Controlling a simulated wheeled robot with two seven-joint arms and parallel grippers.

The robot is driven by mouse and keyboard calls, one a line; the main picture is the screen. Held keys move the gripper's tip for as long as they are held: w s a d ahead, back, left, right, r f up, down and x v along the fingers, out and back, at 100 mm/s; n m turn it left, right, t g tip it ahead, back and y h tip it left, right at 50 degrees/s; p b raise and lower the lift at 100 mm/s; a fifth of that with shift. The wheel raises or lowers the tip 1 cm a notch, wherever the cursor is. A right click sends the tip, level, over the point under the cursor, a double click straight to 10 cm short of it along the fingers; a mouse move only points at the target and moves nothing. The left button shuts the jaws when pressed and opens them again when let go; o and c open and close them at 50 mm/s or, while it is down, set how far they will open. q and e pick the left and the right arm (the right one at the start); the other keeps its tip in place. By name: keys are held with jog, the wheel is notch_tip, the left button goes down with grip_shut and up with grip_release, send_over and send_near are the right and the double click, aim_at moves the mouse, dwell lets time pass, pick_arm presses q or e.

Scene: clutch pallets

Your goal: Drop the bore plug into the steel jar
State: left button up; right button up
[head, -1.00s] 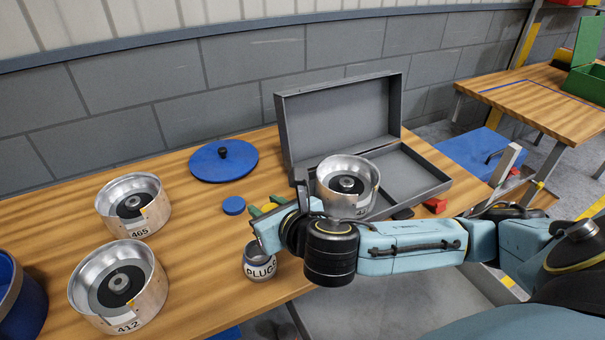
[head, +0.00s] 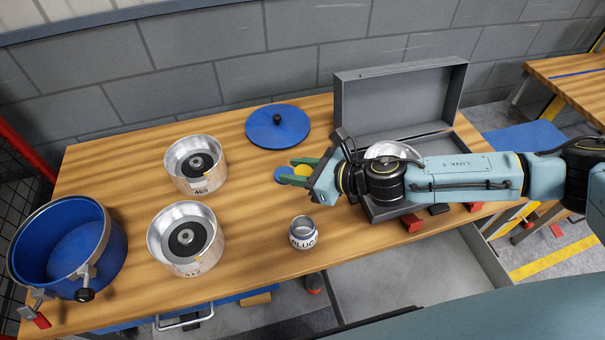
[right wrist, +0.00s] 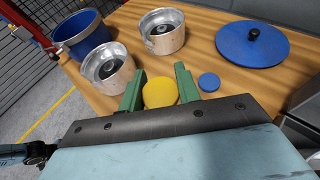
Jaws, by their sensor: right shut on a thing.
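The steel jar (head: 304,233), a small open pot labelled "PLUGS", stands upright near the bench's front edge in the head view. My right gripper (head: 302,170) is shut on a round yellow plug (head: 302,169), taken as the bore plug, held between its green fingers. The yellow plug also shows between the fingers in the right wrist view (right wrist: 160,93). The gripper is behind the jar in the head view, apart from it. The jar does not show in the right wrist view. My left gripper is not in view.
A blue disc (head: 282,174) lies beside the gripper. Two metal housings (head: 196,164) (head: 186,238) and a blue tub (head: 68,248) stand left. A blue lid (head: 278,126) lies behind. An open grey case (head: 400,101), with another housing partly hidden by my arm, is right.

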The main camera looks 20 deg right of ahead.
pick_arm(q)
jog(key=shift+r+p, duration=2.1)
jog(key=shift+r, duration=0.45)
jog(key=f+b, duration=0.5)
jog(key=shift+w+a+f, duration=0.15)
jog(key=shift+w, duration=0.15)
pick_arm(e)
jog(key=s+f+n+g+y, duration=0.2)
jog(key=s+f+n+g, duration=0.2)
jog(key=f, duration=0.3)
jog(key=shift+f+y, duration=0.3)
jog(key=o, duration=1)
jog(key=shift+o, duration=0.2)
jog(key=shift+s, duration=0.1)
